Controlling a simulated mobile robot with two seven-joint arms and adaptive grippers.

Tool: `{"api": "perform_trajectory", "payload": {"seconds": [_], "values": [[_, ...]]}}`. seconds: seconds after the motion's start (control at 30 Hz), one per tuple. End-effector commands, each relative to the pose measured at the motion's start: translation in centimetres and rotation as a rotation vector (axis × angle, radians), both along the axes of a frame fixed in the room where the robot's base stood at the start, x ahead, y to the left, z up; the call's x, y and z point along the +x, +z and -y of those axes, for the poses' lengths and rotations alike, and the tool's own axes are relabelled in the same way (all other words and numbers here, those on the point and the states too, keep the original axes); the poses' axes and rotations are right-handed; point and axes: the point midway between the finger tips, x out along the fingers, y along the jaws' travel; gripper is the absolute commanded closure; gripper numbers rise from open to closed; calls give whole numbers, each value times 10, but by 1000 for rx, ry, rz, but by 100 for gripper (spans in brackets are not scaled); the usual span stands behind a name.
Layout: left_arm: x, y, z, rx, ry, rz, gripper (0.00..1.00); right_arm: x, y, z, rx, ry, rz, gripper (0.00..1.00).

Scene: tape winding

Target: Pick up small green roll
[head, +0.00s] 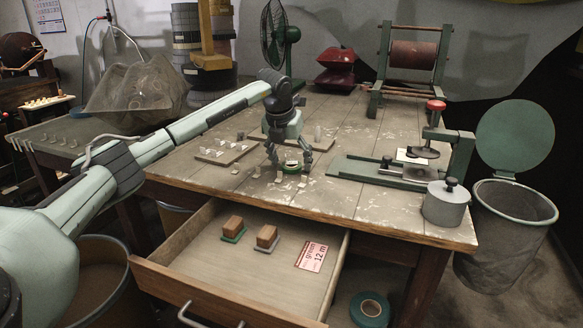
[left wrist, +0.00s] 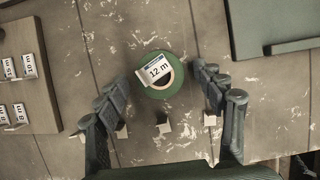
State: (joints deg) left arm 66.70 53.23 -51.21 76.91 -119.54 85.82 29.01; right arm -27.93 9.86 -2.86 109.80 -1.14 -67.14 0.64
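The small green roll (head: 291,167) lies on the workbench near its front edge. In the left wrist view the green roll (left wrist: 165,92) carries a white tag reading "12 m". My left gripper (head: 290,164) points down over it. In the left wrist view the left gripper (left wrist: 160,82) is open, with fingers left and right of the roll and a gap on both sides. The fingers partly hide the roll in the head view. My right gripper is not in view.
The open drawer (head: 160,278) below holds two wooden blocks and a red-white card (head: 312,256) reading "green 12 m". Boards with small tags (head: 223,151) lie left of the gripper. A green press (head: 455,160) stands right. A larger teal roll (head: 370,308) is on the floor.

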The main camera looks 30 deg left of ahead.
Motion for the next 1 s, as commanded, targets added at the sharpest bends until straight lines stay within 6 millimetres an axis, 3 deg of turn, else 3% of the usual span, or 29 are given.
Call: {"api": "perform_trajectory", "payload": {"seconds": [0.07, 0.3, 0.67, 1.0], "values": [[0, 0, 0, 0, 0, 0, 45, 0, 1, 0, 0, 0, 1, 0], [0, 1, 0, 0, 0, 0, 75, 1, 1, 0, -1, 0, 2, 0], [0, 5, 0, -1, 1, 2, 76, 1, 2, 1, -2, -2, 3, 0], [1, 35, 0, 0, 1, 3, 76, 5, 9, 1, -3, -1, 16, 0]]}}
